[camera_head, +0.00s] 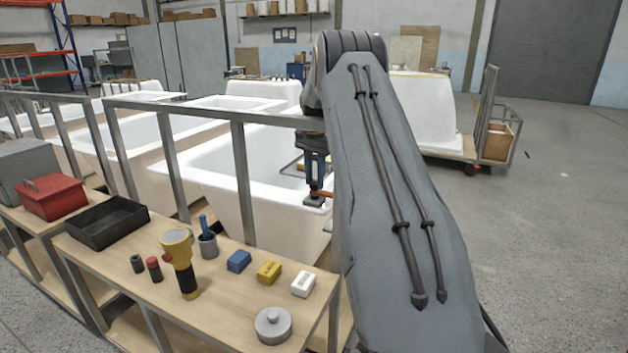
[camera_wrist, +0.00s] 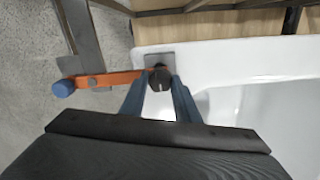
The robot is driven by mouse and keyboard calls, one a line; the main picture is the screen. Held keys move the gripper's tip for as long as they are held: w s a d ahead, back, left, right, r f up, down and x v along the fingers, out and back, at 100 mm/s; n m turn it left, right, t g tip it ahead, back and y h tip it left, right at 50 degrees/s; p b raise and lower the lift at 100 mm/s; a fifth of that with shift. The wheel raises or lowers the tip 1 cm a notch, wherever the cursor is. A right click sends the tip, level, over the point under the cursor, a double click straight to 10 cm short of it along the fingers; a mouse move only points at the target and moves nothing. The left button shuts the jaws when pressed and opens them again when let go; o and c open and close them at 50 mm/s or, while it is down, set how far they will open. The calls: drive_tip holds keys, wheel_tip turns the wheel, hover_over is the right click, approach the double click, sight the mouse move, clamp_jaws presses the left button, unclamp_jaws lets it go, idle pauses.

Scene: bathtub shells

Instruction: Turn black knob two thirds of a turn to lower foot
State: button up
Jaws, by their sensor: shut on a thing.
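The black knob (camera_wrist: 161,78) stands on a grey plate (camera_wrist: 164,60) at the corner of the white bathtub shell (camera_wrist: 235,66) in the wrist view. My gripper (camera_wrist: 161,88) is shut on the knob, with one blue-grey finger on each side of it. An orange lever (camera_wrist: 125,77) with a blue end (camera_wrist: 63,88) reaches left from beside the knob. In the head view my gripper (camera_head: 315,188) points down at the tub's rim, next to the orange lever (camera_head: 324,194). The knob is hard to make out there. I cannot see the foot in either view.
A wooden bench (camera_head: 221,297) in front holds a yellow tool (camera_head: 178,257), small blocks, a round grey lid (camera_head: 273,326) and a black tray (camera_head: 107,222). A metal rail frame (camera_head: 240,165) stands between bench and tubs. Open floor (camera_head: 555,220) lies right.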

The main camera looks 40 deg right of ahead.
sight(315, 182)
drive_tip(key=m, duration=0.6)
drive_tip(key=shift+s+f+m+b, duration=0.1)
drive_tip(key=shift+s+m+b, duration=0.05)
drive_tip(key=shift+m+b, duration=0.15)
drive_tip(key=m, duration=0.5)
drive_tip(key=shift+m, duration=0.4)
drive_tip(key=o, duration=1.1)
drive_tip(key=shift+d, duration=0.1)
drive_tip(key=shift+c, duration=0.2)
drive_tip(key=shift+r+b, duration=0.2)
drive_tip(key=shift+b, duration=0.1)
drive_tip(key=shift+r+b, duration=0.5)
drive_tip(key=shift+r, duration=3.3)
